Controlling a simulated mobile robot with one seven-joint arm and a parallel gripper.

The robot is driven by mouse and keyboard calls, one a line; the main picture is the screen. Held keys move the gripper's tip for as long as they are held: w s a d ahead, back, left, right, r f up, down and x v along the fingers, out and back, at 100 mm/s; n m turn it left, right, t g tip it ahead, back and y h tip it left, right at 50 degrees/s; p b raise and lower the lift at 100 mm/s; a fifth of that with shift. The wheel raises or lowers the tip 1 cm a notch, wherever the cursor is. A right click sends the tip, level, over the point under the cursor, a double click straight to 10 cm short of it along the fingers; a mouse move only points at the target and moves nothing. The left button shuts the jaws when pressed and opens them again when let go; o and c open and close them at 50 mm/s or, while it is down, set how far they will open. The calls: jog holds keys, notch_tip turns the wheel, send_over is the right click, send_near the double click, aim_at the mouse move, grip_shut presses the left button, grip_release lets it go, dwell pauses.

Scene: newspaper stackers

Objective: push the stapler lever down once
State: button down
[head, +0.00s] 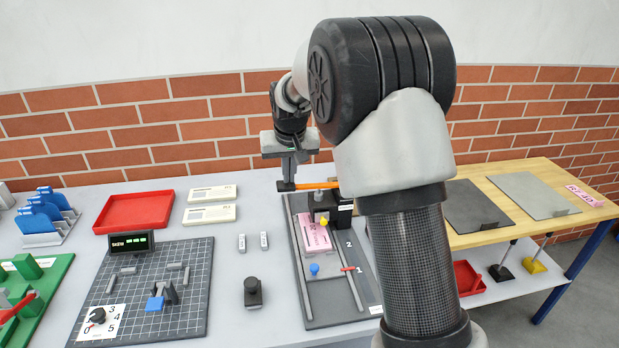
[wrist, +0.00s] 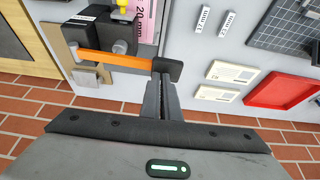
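The stapler (head: 342,210) is a black block at the back of a grey fixture board, partly hidden behind my arm in the head view. It also shows at the upper left of the wrist view (wrist: 92,26). Its orange lever (wrist: 120,62) sticks out sideways, roughly level, and ends in a black grip (wrist: 170,69). My gripper (head: 288,178) points down over that grip, its fingers together with only a thin line between them. In the wrist view the fingertips (wrist: 163,82) overlap the grip. I cannot tell whether they touch it.
Pink paper (head: 313,235) lies on the fixture board (head: 322,302) in front of the stapler. A red tray (head: 135,211), white cards (head: 212,193) and a dark grid board (head: 190,260) lie left. A wooden table (head: 490,235) stands right. A brick wall is close behind.

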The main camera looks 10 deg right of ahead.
jog(key=shift+d, duration=0.1)
notch_tip(320, 180, up, 10)
jog(key=p, duration=0.7)
dwell(0.5)
dwell(0.4)
jog(key=s+d+r, duration=0.2)
jog(key=s+r, duration=0.3)
jog(key=s, duration=0.4)
jog(key=s+d+r, duration=0.2)
jog(key=s+r, duration=0.4)
jog(key=s, duration=0.3)
jog(key=s+f, duration=0.1)
jog(key=s, duration=0.9)
jog(key=s+d+f+t, duration=0.1)
jog(key=s+f, duration=0.1)
jog(key=s, duration=0.8)
jog(key=shift+s+d+f, duration=0.2)
jog(key=shift+d+f, duration=0.1)
